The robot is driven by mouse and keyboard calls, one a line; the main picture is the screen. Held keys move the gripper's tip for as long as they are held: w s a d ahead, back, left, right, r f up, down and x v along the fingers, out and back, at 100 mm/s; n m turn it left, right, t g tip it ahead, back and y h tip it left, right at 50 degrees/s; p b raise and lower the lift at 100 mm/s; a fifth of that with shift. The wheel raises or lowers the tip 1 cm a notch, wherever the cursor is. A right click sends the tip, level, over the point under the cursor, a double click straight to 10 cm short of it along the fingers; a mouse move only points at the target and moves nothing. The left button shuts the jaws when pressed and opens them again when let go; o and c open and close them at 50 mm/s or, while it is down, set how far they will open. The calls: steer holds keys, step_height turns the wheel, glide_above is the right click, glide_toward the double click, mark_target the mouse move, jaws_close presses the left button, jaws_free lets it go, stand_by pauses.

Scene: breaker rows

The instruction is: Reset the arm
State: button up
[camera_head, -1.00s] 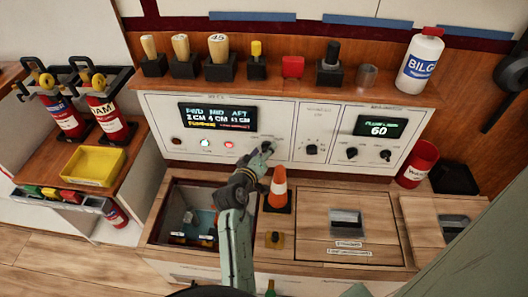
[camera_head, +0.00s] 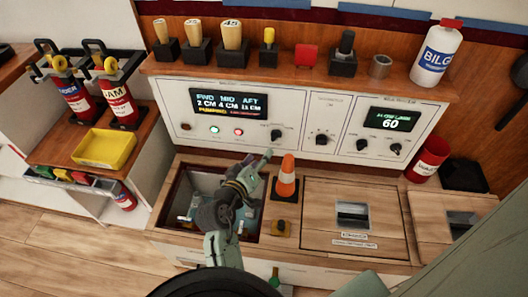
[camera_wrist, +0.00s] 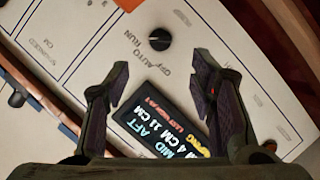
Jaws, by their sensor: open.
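My gripper (camera_head: 262,160) is open and empty in the head view, above the open hatch and left of the orange cone. My arm is bent and stretches forward over the hatch. In the wrist view my two fingers (camera_wrist: 160,72) are spread apart, with the white control panel (camera_wrist: 85,40) beyond them. A black knob (camera_wrist: 160,39) marked off, auto and run shows beyond the fingertips, apart from them. The same knob shows on the panel in the head view (camera_head: 277,135). The display (camera_head: 230,102) reads FWD, MID and AFT in centimetres.
An open hatch (camera_head: 165,203) lies below my arm. An orange cone (camera_head: 286,178) stands at its right edge. Several handles and a bilge bottle (camera_head: 437,55) line the shelf above. A yellow tray (camera_head: 105,149) is at the left.

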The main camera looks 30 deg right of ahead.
steer(key=shift+s+a, duration=0.15)
steer(key=shift+a, duration=0.05)
stand_by(0.4)
